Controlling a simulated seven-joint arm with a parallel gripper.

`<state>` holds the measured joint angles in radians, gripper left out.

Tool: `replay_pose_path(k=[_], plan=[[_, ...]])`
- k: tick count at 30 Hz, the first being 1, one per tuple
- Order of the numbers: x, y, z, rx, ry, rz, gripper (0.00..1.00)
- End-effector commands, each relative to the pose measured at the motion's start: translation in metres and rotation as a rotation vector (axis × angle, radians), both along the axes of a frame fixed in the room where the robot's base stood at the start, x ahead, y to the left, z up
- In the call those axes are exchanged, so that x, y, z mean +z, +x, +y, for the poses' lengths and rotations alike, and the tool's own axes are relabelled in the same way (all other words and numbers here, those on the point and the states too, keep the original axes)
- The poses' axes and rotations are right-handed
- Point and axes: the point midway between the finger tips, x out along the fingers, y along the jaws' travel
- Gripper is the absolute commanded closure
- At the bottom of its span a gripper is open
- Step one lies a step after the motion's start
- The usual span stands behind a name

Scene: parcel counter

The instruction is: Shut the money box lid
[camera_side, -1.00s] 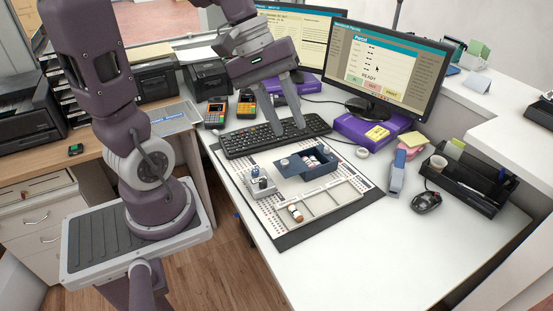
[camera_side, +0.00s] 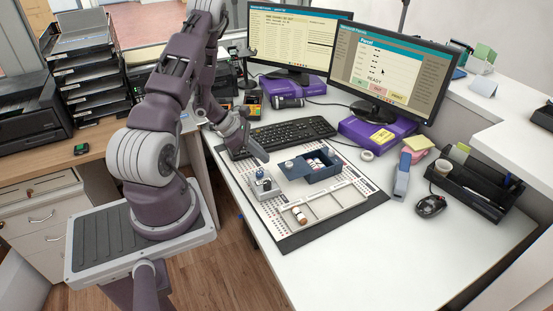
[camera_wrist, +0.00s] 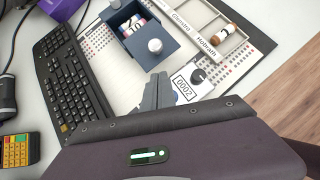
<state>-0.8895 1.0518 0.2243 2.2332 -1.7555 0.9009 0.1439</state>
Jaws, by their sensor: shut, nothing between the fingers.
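The money box (camera_side: 325,174) is dark blue and stands open on the board, with small coloured items showing inside. Its lid (camera_side: 296,169) is swung open to the left and carries a pale knob (camera_side: 288,164). In the wrist view the box (camera_wrist: 118,20) is at top centre, with the lid (camera_wrist: 143,53) and its knob (camera_wrist: 155,45) on the near side. My gripper (camera_side: 262,156) is shut and empty, to the left of the lid. In the wrist view its fingertips (camera_wrist: 158,82) lie together just below the lid; I cannot tell whether they touch it.
A small counter device (camera_wrist: 190,85) reading 0002 stands close to the fingers; it also shows in the side view (camera_side: 264,186). A small brown-and-white bottle (camera_side: 300,215) lies in a tray compartment. The keyboard (camera_side: 290,132) is behind.

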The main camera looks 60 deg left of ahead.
Motion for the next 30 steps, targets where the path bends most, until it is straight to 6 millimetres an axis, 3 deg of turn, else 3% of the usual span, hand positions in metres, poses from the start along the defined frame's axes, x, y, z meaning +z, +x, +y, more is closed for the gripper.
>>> replay_pose_path(k=[2, 9, 23, 30], plan=[[-0.011, 0.010, -0.006, -0.003, -0.001, 0.000, 1.00], [-0.015, 0.037, -0.019, -0.002, 0.000, 0.000, 1.00], [-0.015, 0.046, -0.021, -0.003, 0.001, -0.001, 1.00], [-0.015, 0.097, -0.021, -0.006, 0.003, -0.003, 1.00]])
